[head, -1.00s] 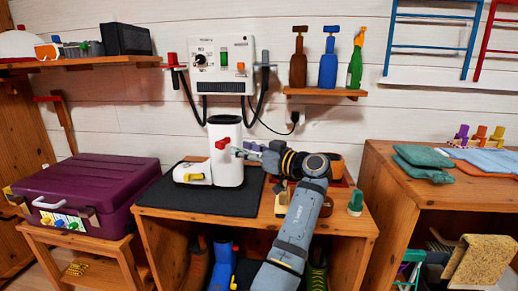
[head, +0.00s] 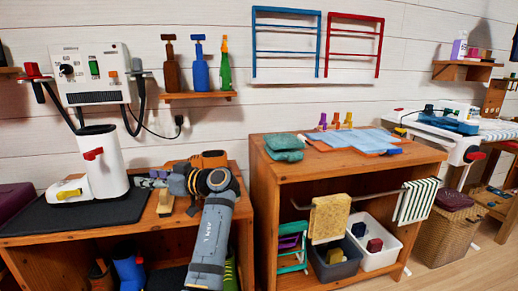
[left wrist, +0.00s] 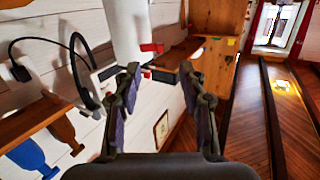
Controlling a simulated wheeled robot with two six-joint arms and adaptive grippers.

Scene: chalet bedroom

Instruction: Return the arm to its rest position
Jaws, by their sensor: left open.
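My left arm (head: 211,238) reaches up from the bottom of the head view and bends left over the wooden bench. Its gripper (head: 146,182) points left, a little right of the white upright cylinder (head: 101,175) with the red lever (head: 93,153). In the left wrist view my left gripper (left wrist: 160,68) is open, with nothing between its fingers. The cylinder (left wrist: 124,32) and its red lever (left wrist: 152,48) show beyond the fingers, apart from them as far as I can tell. My right gripper is not in view.
The wooden bench (head: 240,195) carries a black mat (head: 60,218), a wooden-handled brush (head: 165,204) and an orange item (head: 209,159) close to my arm. A second wooden unit (head: 262,190) stands to the right, with cloths and bins.

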